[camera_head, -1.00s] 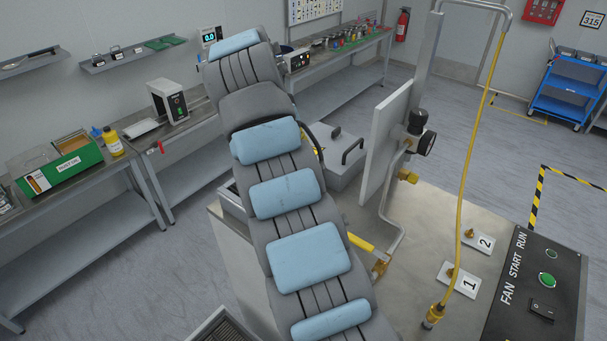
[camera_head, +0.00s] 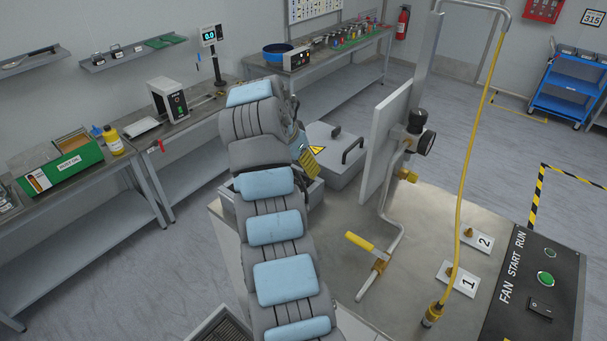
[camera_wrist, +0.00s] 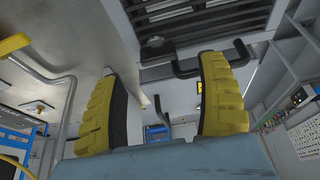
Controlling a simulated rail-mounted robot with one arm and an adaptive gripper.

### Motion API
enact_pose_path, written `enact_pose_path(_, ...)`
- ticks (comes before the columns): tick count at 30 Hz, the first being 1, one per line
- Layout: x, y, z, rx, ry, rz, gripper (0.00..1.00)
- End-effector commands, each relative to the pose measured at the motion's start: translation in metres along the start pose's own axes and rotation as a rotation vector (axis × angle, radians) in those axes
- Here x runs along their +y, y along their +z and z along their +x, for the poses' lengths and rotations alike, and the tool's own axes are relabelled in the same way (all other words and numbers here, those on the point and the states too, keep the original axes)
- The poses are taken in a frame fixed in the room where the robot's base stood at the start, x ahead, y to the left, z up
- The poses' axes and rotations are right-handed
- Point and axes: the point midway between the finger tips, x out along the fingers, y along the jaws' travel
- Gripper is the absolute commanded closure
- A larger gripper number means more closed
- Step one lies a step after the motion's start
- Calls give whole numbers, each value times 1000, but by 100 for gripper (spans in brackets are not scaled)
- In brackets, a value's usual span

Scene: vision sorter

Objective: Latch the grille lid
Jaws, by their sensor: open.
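My gripper (camera_head: 312,163) is beside the grey box in the head view, partly behind my arm. In the wrist view its two yellow fingers (camera_wrist: 165,105) with dark pads stand wide apart, with nothing held between them. A dark slatted grille (camera_wrist: 230,28) spans the top of the wrist view, beyond the fingertips. A black bar handle (camera_wrist: 188,73) lies at its edge, close to the right fingertip; I cannot tell whether they touch. The head view shows a dark grille (camera_head: 224,328) at the bottom edge, partly cut off. I cannot tell whether the lid is latched.
A grey box (camera_head: 345,172) with black handles and a warning triangle stands right of my gripper. An upright grey panel (camera_head: 388,150), a bent pipe with a yellow lever (camera_head: 360,241) and a yellow hose (camera_head: 463,190) stand on the steel top. The control panel (camera_head: 535,295) is front right.

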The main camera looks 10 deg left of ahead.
Motion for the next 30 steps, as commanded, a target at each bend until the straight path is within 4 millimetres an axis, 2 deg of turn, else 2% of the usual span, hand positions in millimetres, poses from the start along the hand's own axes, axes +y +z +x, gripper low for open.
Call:
enact_pose_path(3,2,1,20,-10,8,0,26)
enact_pose_path(9,2,0,41,-5,5,1,26)
enact_pose_path(15,1,0,49,-2,2,1,26)
enact_pose_path(22,1,0,50,-2,2,1,26)
enact_pose_path(23,1,0,50,-3,2,1,32)
enact_pose_path(29,1,0,50,-3,2,1,90)
enact_pose_path(30,1,0,50,-3,2,1,91)
